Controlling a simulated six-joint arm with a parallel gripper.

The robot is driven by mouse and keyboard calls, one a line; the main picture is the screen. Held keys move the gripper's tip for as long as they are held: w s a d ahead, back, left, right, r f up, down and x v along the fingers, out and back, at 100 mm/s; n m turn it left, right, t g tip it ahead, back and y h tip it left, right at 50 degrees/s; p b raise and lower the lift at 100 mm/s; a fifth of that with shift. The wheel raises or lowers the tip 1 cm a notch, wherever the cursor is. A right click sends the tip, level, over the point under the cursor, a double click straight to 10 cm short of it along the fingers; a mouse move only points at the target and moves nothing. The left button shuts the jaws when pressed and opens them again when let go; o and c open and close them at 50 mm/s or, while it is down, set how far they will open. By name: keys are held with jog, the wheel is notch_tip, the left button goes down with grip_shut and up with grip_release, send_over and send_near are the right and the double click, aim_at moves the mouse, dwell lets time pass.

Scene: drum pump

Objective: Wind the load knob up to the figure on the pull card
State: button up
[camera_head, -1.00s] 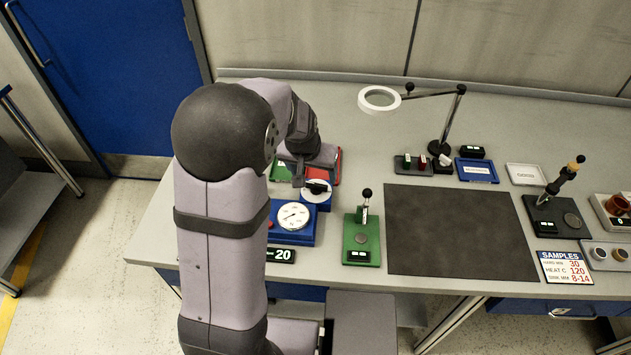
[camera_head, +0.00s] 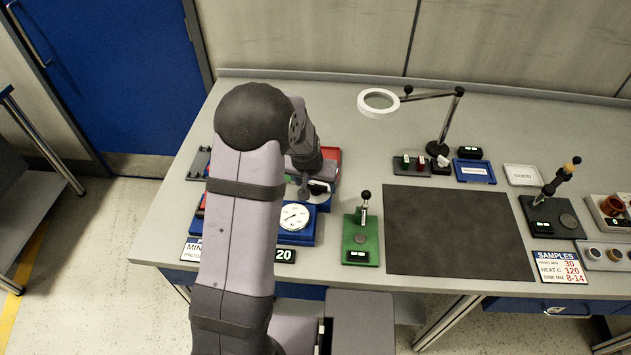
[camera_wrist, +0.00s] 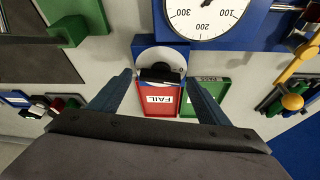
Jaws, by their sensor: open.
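The load knob, a black bar on a white disc, stands behind the white dial (camera_head: 294,216) on the blue pull tester (camera_head: 307,238). In the wrist view the knob (camera_wrist: 160,74) appears between the fingertips of my gripper (camera_wrist: 159,78), with a gap on each side. My gripper is open and empty. The dial (camera_wrist: 205,14) is cut off by the top edge there, and I cannot read its needle. A white card (camera_head: 191,250) reading "MIN" and "PROO" is partly hidden behind my arm. A black display (camera_head: 285,255) shows 20, its left part hidden.
A red FAIL tray (camera_wrist: 158,100) and a green PASS tray (camera_wrist: 193,100) lie beyond the knob. A green lever stand (camera_head: 361,240) stands right of the tester, beside a bare dark mat (camera_head: 455,230). A magnifier lamp (camera_head: 380,101) stands behind the mat.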

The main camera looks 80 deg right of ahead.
jog(key=c, duration=1.1)
jog(key=shift+o, duration=0.2)
jog(key=shift+w+d+f+m+b, duration=0.1)
jog(key=shift+f+m+b, duration=0.15)
jog(key=shift+b, duration=0.75)
jog(key=shift+r, duration=0.1)
jog(key=shift+m+b, duration=0.25)
jog(key=shift+b, duration=0.1)
jog(key=shift+r, duration=0.15)
jog(key=o, duration=1.1)
jog(key=shift+c, duration=0.2)
jog(key=shift+r, duration=0.1)
